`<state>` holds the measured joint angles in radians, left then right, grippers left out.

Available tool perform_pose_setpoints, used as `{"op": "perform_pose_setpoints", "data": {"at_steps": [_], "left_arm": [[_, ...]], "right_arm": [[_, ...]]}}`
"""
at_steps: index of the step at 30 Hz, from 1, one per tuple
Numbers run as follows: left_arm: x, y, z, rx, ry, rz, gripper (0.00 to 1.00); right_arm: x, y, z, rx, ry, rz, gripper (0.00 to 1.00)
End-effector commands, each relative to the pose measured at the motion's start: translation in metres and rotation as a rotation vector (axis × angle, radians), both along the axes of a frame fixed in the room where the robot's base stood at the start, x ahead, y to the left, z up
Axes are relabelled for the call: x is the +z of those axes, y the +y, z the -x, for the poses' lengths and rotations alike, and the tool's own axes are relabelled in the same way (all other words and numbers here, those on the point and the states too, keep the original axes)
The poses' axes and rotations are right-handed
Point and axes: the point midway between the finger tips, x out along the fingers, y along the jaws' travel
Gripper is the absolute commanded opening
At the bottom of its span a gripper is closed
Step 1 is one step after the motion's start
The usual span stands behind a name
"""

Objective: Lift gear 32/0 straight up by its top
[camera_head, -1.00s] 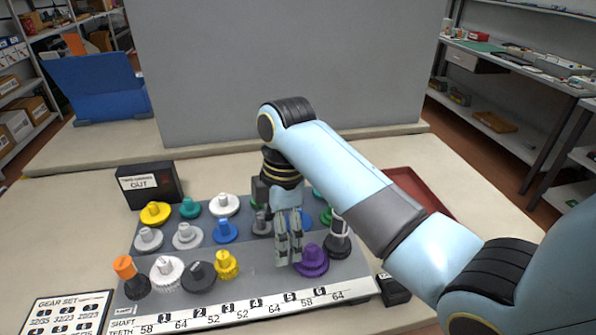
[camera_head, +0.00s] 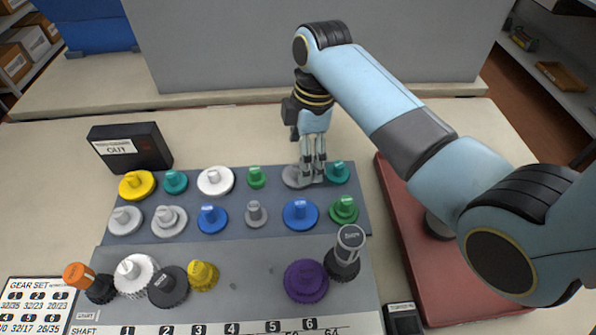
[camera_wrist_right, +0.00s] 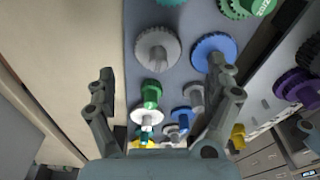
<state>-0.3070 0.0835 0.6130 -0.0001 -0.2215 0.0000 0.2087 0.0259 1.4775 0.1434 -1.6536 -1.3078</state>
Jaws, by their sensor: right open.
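The number 32/0 cannot be read on any gear, so I cannot tell by label which one it is. A grey gear (camera_head: 291,178) lies in the back row of the board, partly hidden by my right gripper (camera_head: 313,172). My right gripper points down, open and empty, close over this gear in the head view. In the right wrist view the grey gear (camera_wrist_right: 158,50), with its upright hub, shows between the spread fingers of the gripper (camera_wrist_right: 160,70), not touched as far as I can tell. My left gripper is not in view.
A teal gear (camera_head: 337,172) stands close to the right, a small green gear (camera_head: 256,178) to the left and a blue gear (camera_head: 300,214) in front. The grey board (camera_head: 240,270) holds several other gears. A red tray (camera_head: 440,295) is at the right, a black box (camera_head: 130,148) back left.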

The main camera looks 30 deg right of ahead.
Motion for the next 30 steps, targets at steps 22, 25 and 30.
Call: {"op": "perform_pose_setpoints", "data": {"at_steps": [22,25,30], "left_arm": [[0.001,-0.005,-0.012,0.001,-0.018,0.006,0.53],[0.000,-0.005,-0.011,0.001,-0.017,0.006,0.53],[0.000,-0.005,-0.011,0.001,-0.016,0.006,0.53]], "right_arm": [[-0.053,0.009,-0.005,0.001,-0.001,0.000,0.79],[-0.053,0.010,-0.005,0.000,-0.001,0.000,0.66],[-0.053,0.010,-0.005,0.000,-0.001,0.000,0.44]]}}
